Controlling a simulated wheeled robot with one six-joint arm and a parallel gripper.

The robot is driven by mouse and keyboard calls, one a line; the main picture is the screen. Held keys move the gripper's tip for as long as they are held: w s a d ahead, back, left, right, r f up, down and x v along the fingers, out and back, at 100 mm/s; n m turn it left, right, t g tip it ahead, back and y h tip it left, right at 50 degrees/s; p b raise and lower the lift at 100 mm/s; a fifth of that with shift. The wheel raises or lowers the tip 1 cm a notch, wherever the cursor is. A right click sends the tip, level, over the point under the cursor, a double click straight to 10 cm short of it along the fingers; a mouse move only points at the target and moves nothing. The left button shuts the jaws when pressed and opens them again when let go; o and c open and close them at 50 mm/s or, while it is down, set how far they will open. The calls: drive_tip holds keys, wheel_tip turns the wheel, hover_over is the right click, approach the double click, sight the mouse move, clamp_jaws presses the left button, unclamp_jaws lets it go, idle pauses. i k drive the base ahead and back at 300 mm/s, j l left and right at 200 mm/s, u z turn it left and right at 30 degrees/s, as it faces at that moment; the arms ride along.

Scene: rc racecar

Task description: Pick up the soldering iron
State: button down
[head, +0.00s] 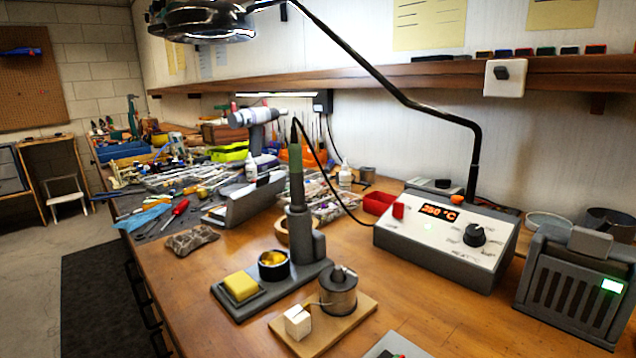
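The soldering iron (297,175) stands upright in a grey holder (300,235), its green-grey handle pointing up and a black cable leaving its top. The cable runs right to the soldering station (447,240), whose orange display seems to read 250 °C. The holder's base also carries a yellow sponge (241,286) and a small dark cup with brass-coloured filling (273,264). The iron's tip is hidden inside the holder. My gripper is not in view.
A wooden board (345,325) with a solder spool stands in front of the holder. A grey vented unit (577,290) is at right. A black lamp arm (400,90) arches above. Tools crowd the bench's far left. Bare wood (180,290) shows left of the holder.

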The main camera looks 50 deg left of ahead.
sight(298, 204)
drive_tip(key=k+l+u, duration=0.15)
drive_tip(key=u, duration=0.2)
drive_tip(key=k+l+u, duration=0.1)
drive_tip(key=k+u, duration=0.55)
drive_tip(key=i+l, duration=0.05)
drive_tip(key=i, duration=0.05)
